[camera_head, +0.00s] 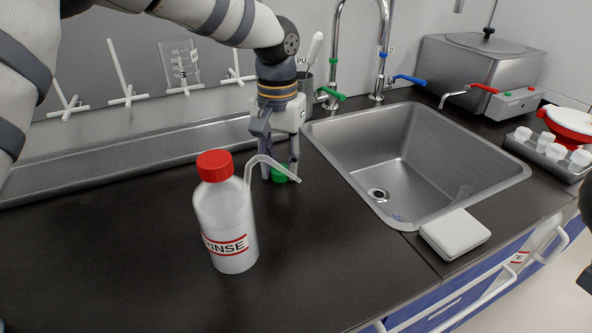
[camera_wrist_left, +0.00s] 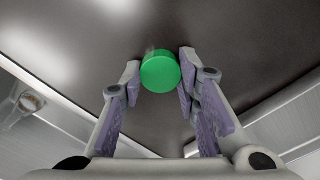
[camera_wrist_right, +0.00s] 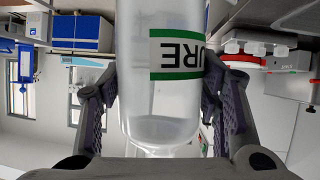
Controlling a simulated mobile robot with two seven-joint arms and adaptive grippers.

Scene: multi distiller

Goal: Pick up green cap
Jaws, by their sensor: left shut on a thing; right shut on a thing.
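The green cap (camera_head: 279,174) is on the dark counter between the sink and the rinse bottle. In the left wrist view the cap (camera_wrist_left: 160,73) sits between the fingertips of my left gripper (camera_wrist_left: 160,70), which is shut on it. In the head view my left gripper (camera_head: 280,168) points down at the counter. Whether the cap touches the counter is hard to tell. My right gripper (camera_wrist_right: 160,88) is shut on a clear bottle (camera_wrist_right: 160,105) with a green-edged label reading "URE". That bottle is not seen in the head view.
A white bottle marked RINSE (camera_head: 228,225), with red cap and bent spout, stands close in front of my left gripper. The steel sink (camera_head: 390,150) is to the right, with a white pad (camera_head: 455,233) at its front edge. The counter's front left is clear.

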